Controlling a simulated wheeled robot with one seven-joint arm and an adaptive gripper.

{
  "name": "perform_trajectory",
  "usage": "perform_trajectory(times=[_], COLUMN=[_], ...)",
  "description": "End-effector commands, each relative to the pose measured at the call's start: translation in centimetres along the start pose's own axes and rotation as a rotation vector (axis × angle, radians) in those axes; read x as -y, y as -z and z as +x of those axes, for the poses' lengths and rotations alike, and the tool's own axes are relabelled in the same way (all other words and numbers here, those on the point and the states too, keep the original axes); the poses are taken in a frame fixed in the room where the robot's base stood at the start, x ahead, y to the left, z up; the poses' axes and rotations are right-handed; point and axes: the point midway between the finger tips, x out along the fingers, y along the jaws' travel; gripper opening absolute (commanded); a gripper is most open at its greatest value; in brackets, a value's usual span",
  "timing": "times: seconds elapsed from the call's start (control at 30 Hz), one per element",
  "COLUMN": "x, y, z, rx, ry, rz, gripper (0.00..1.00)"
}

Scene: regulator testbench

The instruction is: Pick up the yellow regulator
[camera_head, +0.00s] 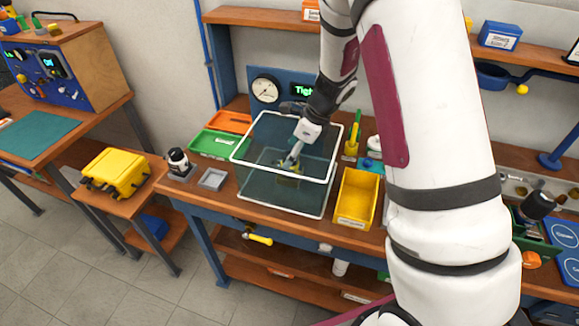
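A clear box (265,198) with a white rim stands on the workbench. My arm comes down from above and my gripper (290,163) reaches inside the box. A small yellow and dark piece (289,168), which may be the yellow regulator, is at the fingertips near the bottom of the box. The tinted wall and small size hide whether the fingers touch it or are closed on it. My arm covers much of the right side of the view.
A yellow bin (357,197) stands right of the box, with green (217,143) and orange (231,121) trays behind its left side. A gauge panel (265,88) stands behind. A yellow case (115,172) rests on a side table.

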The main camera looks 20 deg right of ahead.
Motion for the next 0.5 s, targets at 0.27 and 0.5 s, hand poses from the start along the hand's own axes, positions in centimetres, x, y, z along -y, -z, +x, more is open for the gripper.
perform_trajectory(times=[0.27, 0.5], x=[0.1, 0.1], y=[0.0, 0.0], z=[3.0, 3.2], rx=[0.0, 0.0], ry=[-0.001, 0.001], rz=[0.001, 0.0], gripper=[0.68, 0.68])
